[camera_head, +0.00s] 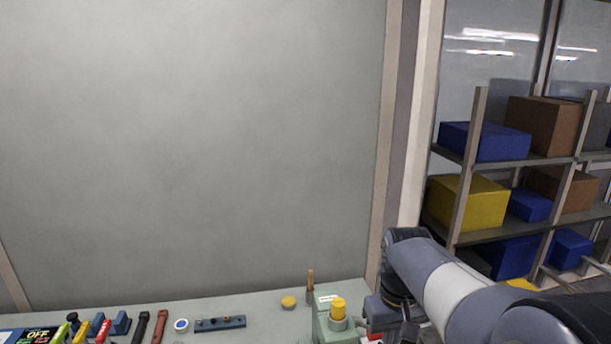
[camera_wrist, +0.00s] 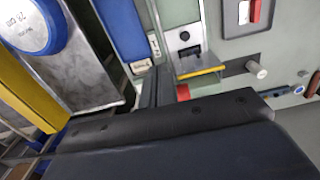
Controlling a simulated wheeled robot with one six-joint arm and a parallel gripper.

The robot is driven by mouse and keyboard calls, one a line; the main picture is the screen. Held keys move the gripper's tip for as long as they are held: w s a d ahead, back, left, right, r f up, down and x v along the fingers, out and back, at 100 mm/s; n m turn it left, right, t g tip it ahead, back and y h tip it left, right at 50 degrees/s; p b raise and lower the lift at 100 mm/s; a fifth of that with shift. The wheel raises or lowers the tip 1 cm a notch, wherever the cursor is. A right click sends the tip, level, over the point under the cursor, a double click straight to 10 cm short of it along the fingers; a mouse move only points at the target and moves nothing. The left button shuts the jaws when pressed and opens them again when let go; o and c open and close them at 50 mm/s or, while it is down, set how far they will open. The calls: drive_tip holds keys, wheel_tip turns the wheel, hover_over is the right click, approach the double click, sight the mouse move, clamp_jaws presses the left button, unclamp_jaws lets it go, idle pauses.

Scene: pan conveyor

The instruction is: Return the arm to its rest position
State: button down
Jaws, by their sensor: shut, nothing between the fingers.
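My arm (camera_head: 450,290) reaches in from the lower right in the head view, bends at a dark joint and drops down at the right end of the bench. In the wrist view, the dark fingers of my gripper (camera_wrist: 157,87) lie close together with nothing between them. Beyond them are a grey fixture with a yellow-edged plate (camera_wrist: 201,70) and a small red part (camera_wrist: 183,92). I cannot tell how far the fingertips are from these.
A grey-green bench (camera_head: 255,307) bears several tools on its left. A green box with a yellow button (camera_head: 338,308) stands near my arm. Shelves with blue, brown and yellow boxes (camera_head: 468,201) stand at right.

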drive_tip(key=shift+r, duration=0.1)
wheel_tip(320, 180, up, 10)
drive_tip(key=s+p, duration=0.1)
drive_tip(key=p, duration=0.5)
wheel_tip(320, 180, down, 17)
drive_tip(key=w+b, duration=0.1)
drive_tip(key=b, duration=1.1)
